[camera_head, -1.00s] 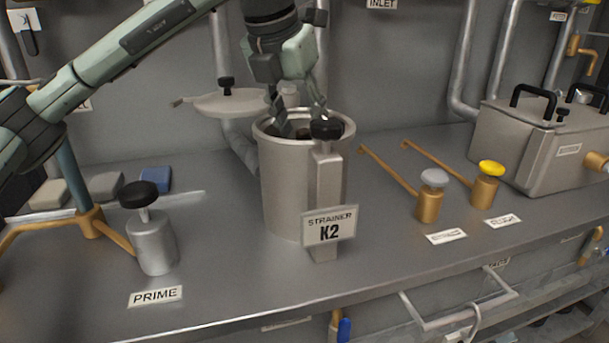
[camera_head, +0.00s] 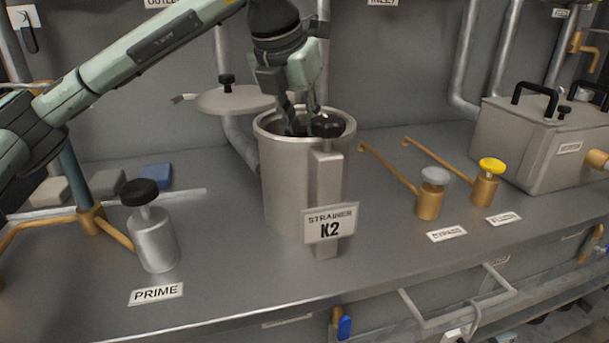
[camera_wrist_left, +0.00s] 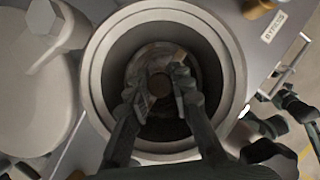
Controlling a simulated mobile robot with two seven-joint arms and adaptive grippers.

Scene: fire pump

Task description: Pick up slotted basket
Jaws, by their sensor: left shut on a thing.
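The strainer pot K2 (camera_head: 285,185) is a grey metal cylinder standing open on the bench. My left gripper (camera_head: 299,130) reaches down through its mouth. In the left wrist view, the two fingers (camera_wrist_left: 157,87) are inside the pot at the slotted basket (camera_wrist_left: 160,62), a dull metal ring shape deep in the bore. The gripper is shut on a part of the basket; the exact contact is too dark to make out. The basket's walls are mostly hidden by the pot and shadow.
The round pot lid (camera_head: 236,100) is swung aside, behind and left of the pot. A black-knobbed clamp post (camera_head: 327,180) rises at the pot's front. The PRIME plunger (camera_head: 155,240) stands left; the BYPASS valve (camera_head: 431,200) and a metal box (camera_head: 540,145) stand right.

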